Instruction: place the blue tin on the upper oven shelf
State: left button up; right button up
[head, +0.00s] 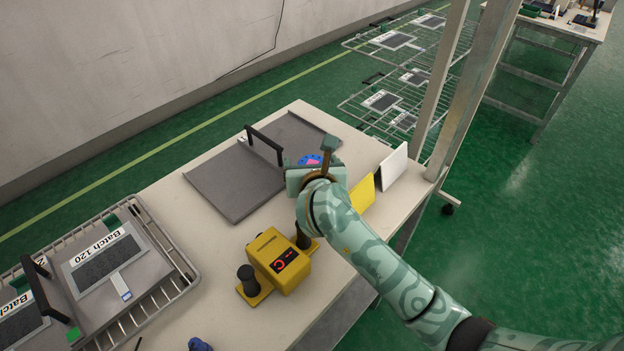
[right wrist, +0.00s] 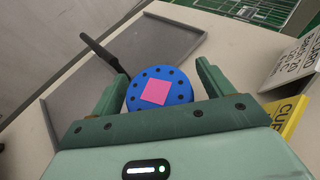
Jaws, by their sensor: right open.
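A round blue lid-like thing with a pink square and dark dots round its rim, the only match I see for the blue tin (head: 308,160), is on or just above the work table, near a grey tray. It also shows in the right wrist view (right wrist: 178,86), between the fingers of my right gripper (right wrist: 160,75). In the head view my right gripper (head: 312,170) hides much of it. The fingers are open on either side of it; I cannot tell whether they touch it. No oven shelf can be made out for certain. My left gripper is not in view.
The grey tray (head: 225,185) with a black handle lies beside the tin. A yellow card (head: 361,194) and white card (head: 392,165) stand to the right. A yellow device (head: 283,262) and a wire rack with batch trays (head: 185,275) are nearer. Wire racks (head: 350,102) stand beyond the table.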

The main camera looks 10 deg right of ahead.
jog(key=shift+r, duration=0.1)
jog(key=c, duration=1.2)
